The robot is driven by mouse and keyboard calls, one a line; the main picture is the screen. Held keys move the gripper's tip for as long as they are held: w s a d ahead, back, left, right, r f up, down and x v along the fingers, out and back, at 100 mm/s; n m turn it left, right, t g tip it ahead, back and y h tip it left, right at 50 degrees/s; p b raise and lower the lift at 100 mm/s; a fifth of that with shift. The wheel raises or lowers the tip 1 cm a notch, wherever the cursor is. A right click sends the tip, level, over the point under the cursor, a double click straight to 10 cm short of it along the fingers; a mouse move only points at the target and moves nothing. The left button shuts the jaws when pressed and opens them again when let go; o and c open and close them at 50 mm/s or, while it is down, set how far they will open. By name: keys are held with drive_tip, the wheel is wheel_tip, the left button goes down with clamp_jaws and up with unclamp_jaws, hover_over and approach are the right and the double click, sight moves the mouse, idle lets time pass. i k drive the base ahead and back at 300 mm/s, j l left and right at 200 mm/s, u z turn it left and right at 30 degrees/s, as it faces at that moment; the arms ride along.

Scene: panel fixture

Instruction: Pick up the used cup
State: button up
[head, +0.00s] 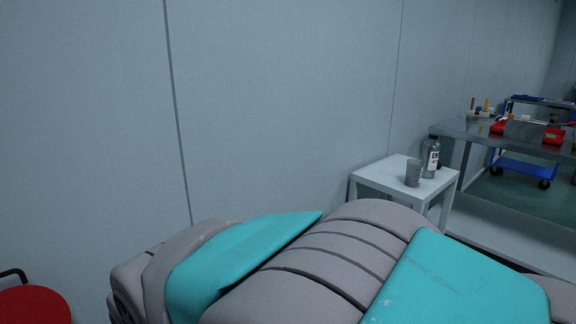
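A small grey cup (412,173) stands upright on a small white side table (387,175) to the right of centre in the head view. It is the only cup I can make out. Whether it is used cannot be told from here. A grey bottle with a white label and dark cap (431,157) stands just behind and to the right of the cup. My gripper is not in the frame. Large grey and teal parts fill the lower middle of the view and hide the lower part of the side table.
A long metal workbench (480,129) with red bins (553,136) stands at the right, beyond the side table. A blue cart (524,168) is on the floor there. A pale panel wall (290,100) runs behind. A red round object (33,306) is at lower left.

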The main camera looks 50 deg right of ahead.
sight(415, 167)
drive_tip(key=z, duration=2.55)
drive_tip(key=u, duration=3.15)
drive_tip(key=z, duration=3.15)
drive_tip(key=i+l+u, duration=0.2)
drive_tip(key=u, duration=0.15)
drive_tip(key=i+l+u, duration=0.1)
drive_tip(key=l+u, duration=0.3)
drive_tip(key=i+l+u, duration=0.1)
drive_tip(key=l+u, duration=0.25)
